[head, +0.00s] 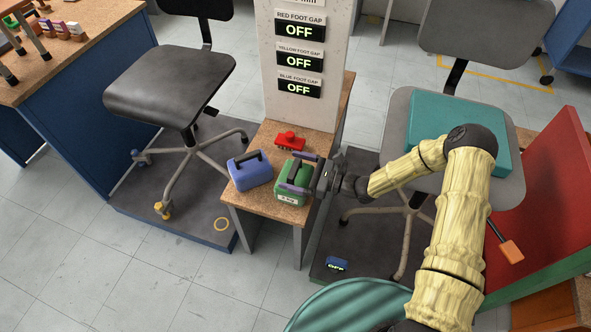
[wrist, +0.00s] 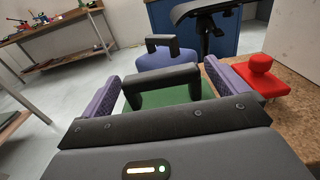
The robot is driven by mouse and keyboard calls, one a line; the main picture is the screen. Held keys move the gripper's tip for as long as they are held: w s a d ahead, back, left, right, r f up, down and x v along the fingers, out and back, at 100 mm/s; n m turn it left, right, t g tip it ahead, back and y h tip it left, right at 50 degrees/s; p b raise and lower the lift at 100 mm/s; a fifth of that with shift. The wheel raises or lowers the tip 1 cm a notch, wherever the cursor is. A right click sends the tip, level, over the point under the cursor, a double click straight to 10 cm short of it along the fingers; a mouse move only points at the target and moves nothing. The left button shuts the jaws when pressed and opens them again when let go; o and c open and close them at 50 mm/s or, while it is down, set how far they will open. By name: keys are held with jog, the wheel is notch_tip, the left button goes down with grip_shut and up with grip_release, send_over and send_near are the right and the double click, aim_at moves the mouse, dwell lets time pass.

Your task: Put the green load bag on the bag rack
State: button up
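The green load bag (head: 286,192) stands upright on a small cork-topped bench (head: 243,201), near its front right corner. It has a black handle and a white label on its front. My gripper (head: 299,173) reaches in from the right at the bag's top. In the wrist view its two purple-padded fingers (wrist: 160,88) are spread wide, one at each end of the black handle (wrist: 163,81). Green shows beside the handle. The gripper body hides the bag's lower part there. I cannot tell which thing is the bag rack.
A blue bag (head: 250,172) stands left of the green one, and a red knobbed block (head: 290,141) lies behind. A white panel (head: 300,105) with "OFF" displays rises at the bench's back. Chairs stand on dark platforms left (head: 165,95) and right (head: 397,115).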

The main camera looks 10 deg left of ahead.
jog(key=shift+r, duration=0.1)
jog(key=shift+d, duration=0.5)
jog(key=d+p, duration=0.1)
jog(key=d, duration=1)
jog(key=shift+s, duration=0.45)
jog(key=s+d+r+n+g+h, duration=0.2)
jog(key=s+r+n+g+h, duration=0.1)
jog(key=s+n+g+h, duration=0.3)
jog(key=s+d+r+n+t+h, duration=0.3)
jog(key=d+r+n+h, duration=0.3)
jog(key=d+r, duration=0.1)
jog(key=s+d+r+n+t+h, duration=0.4)
jog(key=d+r+n+h, duration=0.2)
jog(key=d+r+n, duration=0.1)
jog(key=shift+s+d+r, duration=0.15)
jog(key=shift+d+r, duration=0.3)
jog(key=shift+r, duration=0.35)
jog(key=shift+p, duration=0.3)
